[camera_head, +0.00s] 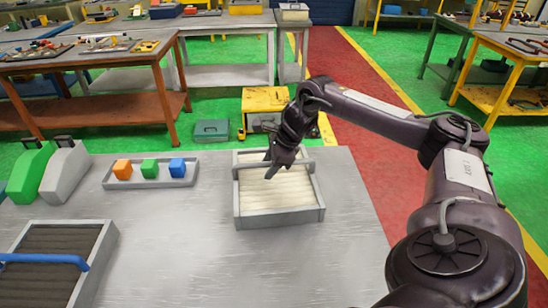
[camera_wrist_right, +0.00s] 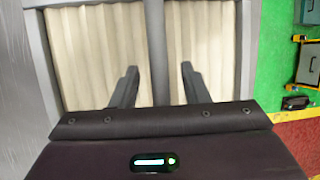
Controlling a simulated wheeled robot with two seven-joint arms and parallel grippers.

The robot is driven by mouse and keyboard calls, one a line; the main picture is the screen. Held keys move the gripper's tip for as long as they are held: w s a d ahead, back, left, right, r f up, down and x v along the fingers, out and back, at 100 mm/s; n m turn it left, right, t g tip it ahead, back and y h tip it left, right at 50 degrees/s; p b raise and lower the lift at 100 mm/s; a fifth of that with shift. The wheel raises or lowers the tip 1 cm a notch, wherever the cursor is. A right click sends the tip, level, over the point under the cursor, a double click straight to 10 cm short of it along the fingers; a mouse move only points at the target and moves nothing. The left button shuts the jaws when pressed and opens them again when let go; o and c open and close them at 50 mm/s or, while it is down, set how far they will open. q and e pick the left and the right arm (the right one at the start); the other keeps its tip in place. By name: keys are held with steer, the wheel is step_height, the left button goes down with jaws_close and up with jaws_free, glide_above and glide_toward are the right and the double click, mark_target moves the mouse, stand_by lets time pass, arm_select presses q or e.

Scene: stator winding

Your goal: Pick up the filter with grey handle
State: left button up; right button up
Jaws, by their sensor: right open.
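The filter with the grey handle (camera_head: 282,217) lies on the grey table, with a square grey frame and cream pleats. Its grey handle (camera_head: 305,163) crosses the far part and is partly hidden by my right gripper. My right gripper (camera_head: 271,170) is over the handle, pointing down, with its fingers apart. In the right wrist view, the handle (camera_wrist_right: 155,50) runs between the two fingertips (camera_wrist_right: 158,80), with a gap on both sides. I cannot tell how far the fingertips are above the pleats. My left gripper is not in view.
A filter with a blue handle (camera_head: 45,262) and dark pleats lies at the near left. A grey tray (camera_head: 120,184) holds orange, green and blue blocks. Green and grey containers (camera_head: 65,175) stand at the left. The table's middle (camera_head: 180,240) is clear.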

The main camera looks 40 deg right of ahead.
steer(key=shift+f, duration=0.3)
jaws_close()
stand_by(0.4)
stand_by(1.1)
steer(key=shift+r, duration=0.1)
